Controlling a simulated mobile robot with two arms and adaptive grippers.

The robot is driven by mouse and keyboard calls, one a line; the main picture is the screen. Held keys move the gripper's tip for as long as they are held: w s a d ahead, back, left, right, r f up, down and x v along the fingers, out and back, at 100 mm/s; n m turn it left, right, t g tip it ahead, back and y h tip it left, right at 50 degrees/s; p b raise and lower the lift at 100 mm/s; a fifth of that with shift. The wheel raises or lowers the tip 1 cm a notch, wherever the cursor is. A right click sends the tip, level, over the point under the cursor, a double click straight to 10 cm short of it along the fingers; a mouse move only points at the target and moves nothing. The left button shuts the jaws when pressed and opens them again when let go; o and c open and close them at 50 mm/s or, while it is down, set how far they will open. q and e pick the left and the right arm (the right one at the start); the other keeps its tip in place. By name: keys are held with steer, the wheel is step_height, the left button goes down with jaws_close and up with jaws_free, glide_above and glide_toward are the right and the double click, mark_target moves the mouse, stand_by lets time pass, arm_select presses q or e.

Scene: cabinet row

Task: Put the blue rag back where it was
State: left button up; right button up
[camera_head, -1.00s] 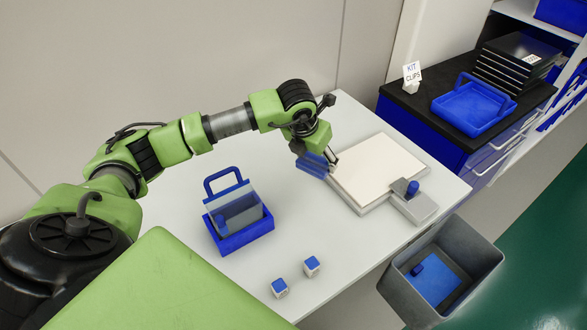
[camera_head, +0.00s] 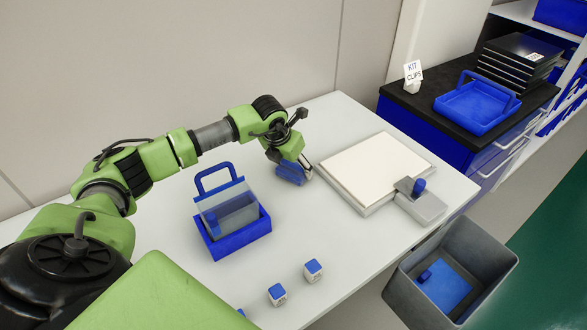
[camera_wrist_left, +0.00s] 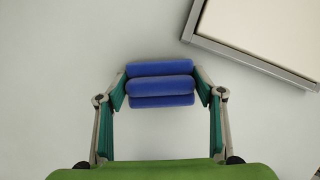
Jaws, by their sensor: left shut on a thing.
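The blue rag (camera_head: 289,174) is a folded bundle. It also shows in the left wrist view (camera_wrist_left: 160,83), between the two fingers. My left gripper (camera_head: 302,169) is shut on the rag, over the white table between the blue caddy and the white board. In the left wrist view the gripper (camera_wrist_left: 160,90) has a finger against each end of the rag. I cannot tell whether the rag touches the table. My right gripper is not in view.
A blue caddy (camera_head: 243,240) with a clear panel stands left of the rag. A white board (camera_head: 375,168) with a metal clamp (camera_head: 421,202) lies to the right. A grey bin (camera_head: 412,290) stands beyond that edge.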

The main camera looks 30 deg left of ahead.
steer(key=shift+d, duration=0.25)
arm_select(q)
steer(key=shift+f, duration=0.1)
steer(key=o, duration=1)
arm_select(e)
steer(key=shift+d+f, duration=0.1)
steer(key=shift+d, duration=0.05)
arm_select(q)
steer(key=shift+o, duration=0.2)
steer(key=shift+r, duration=0.25)
steer(key=b+v, duration=0.1)
steer(key=v, duration=1.1)
steer(key=shift+b, duration=0.35)
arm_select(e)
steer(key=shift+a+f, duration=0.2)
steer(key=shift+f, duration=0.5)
arm_select(q)
steer(key=shift+s, duration=0.1)
